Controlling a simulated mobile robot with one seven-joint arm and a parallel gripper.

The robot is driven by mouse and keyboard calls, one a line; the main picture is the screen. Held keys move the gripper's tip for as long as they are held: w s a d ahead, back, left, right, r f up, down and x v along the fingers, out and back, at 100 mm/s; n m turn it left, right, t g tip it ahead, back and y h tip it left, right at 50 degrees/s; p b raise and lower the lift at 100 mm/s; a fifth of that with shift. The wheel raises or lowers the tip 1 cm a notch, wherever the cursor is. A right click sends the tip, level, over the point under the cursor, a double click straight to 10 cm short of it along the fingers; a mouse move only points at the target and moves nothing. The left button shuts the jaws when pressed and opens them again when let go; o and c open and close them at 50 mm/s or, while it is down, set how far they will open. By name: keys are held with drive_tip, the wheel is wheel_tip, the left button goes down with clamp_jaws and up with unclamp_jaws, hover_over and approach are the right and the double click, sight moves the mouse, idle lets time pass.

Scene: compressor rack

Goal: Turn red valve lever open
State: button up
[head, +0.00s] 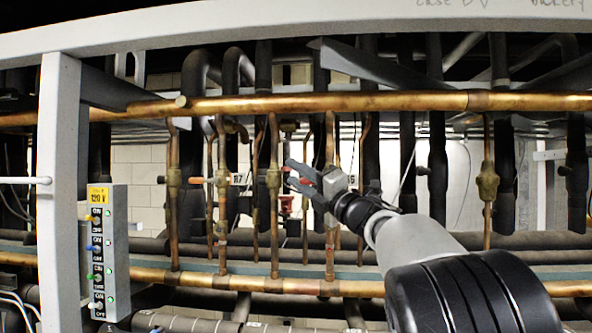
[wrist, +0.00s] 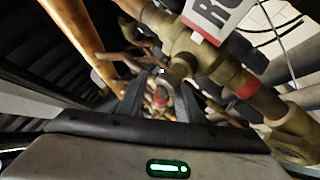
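My gripper (head: 289,172) is in the middle of the head view, pointing left toward the brass valve (head: 273,179) on a thin vertical copper pipe. Its two fingers are apart. A small red tip, likely the red valve lever (head: 285,169), shows between the fingertips. In the wrist view my gripper (wrist: 160,98) also shows its dark fingers spread, with a small red end (wrist: 160,97) between them. I cannot tell whether a finger touches it. Most of the lever is hidden or seen end-on.
Thick copper pipes run across above (head: 380,102) and below (head: 240,283). Another valve with an orange-red handle (head: 196,180) is to the left. A red fitting (head: 286,205) sits behind. A grey switch box (head: 108,250) with green lights is at lower left. A white tag (wrist: 208,17) hangs close in the wrist view.

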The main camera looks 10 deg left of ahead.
drive_tip(key=shift+w+a+r, duration=0.1)
drive_tip(key=shift+w+a, duration=0.05)
drive_tip(key=shift+a, duration=0.05)
clamp_jaws()
